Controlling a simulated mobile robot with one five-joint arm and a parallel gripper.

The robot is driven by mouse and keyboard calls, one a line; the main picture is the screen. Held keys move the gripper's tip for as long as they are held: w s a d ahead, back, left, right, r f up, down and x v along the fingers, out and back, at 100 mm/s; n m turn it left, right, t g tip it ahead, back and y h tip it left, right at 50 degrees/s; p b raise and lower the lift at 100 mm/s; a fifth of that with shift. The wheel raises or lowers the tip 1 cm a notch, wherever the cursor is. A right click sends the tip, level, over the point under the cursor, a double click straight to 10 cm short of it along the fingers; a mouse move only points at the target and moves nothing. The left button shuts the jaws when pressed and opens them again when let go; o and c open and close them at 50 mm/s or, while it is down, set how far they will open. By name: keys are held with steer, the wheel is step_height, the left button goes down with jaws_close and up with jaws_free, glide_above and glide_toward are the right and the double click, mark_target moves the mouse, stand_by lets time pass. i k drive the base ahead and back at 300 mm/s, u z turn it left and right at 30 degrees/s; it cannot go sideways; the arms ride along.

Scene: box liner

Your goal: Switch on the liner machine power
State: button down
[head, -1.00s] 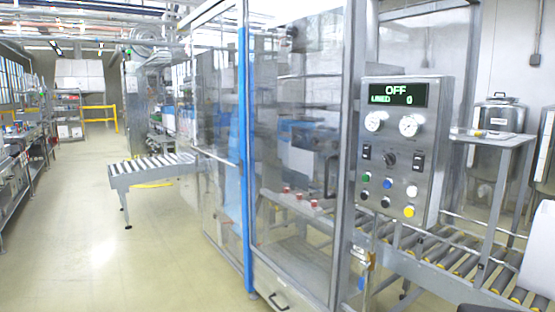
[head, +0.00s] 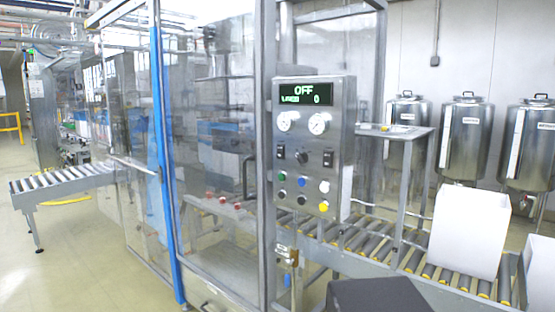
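The liner machine (head: 215,150) is a tall cabinet with clear panels, a metal frame and a blue upright post. Its control panel (head: 338,150) is a grey box on the right front corner. The panel's display (head: 303,94) reads OFF, with a smaller line and a 0. Below it are two round gauges, a black rotary knob (head: 302,158) between two black rocker switches (head: 280,151), (head: 328,158), and several coloured push buttons (head: 302,182). Which control is the power switch cannot be read.
A roller conveyor (head: 370,250) runs out to the right, carrying a white open box (head: 470,232). A metal stand (head: 405,132) straddles it. Steel tanks (head: 462,140) stand behind. Another conveyor (head: 62,182) is at left. Floor is clear at lower left. A dark shape (head: 378,296) is at the bottom edge.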

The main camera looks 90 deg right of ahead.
mark_target(280, 148)
steer(key=z, duration=0.3)
steer(key=i, duration=0.95)
steer(key=u, duration=0.35)
